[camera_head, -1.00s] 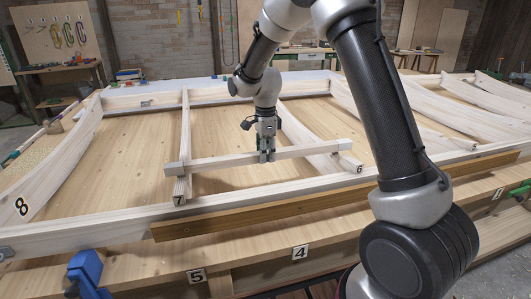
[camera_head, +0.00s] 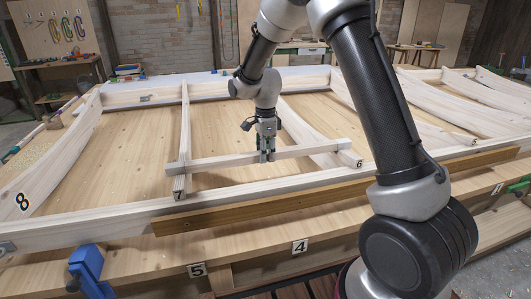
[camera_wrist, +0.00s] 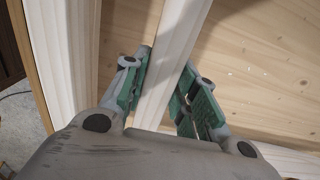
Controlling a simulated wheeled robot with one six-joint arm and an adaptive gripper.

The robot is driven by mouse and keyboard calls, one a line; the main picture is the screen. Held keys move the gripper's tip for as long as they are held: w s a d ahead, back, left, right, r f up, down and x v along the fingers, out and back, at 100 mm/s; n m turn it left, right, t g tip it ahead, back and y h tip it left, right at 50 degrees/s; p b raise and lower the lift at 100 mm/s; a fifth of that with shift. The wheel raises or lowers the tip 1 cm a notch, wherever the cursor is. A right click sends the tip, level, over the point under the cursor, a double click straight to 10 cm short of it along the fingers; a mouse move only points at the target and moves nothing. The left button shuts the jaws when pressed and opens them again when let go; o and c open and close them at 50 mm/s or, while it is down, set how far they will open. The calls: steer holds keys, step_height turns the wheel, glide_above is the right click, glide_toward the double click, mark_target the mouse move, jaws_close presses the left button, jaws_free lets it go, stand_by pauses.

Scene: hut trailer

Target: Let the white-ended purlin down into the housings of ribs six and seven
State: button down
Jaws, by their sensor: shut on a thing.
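The purlin (camera_head: 220,160), a pale bar with whitish ends, lies across rib seven (camera_head: 184,135) at the left and rib six (camera_head: 310,130) at the right. Its left end is at rib seven just behind the "7" label, and its right end is by rib six. My gripper (camera_head: 267,156) is shut on the purlin near mid-length, from above. In the wrist view the green finger pads (camera_wrist: 163,85) stand on both sides of the purlin (camera_wrist: 175,50). The housings are hidden under the purlin, so I cannot tell whether it is fully seated.
A pale front rail (camera_head: 120,229) runs along the frame, with a brown timber (camera_head: 330,199) before it. Rib eight (camera_head: 50,170) stands at the left. A blue clamp (camera_head: 88,268) is on the bench's front edge. Bare boards (camera_head: 130,150) lie between the ribs.

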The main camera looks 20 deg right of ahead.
steer(key=shift+f, duration=0.65)
stand_by(0.3)
steer(key=c, duration=1.1)
jaws_free()
steer(key=shift+o, duration=0.2)
step_height(320, 180, up, 12)
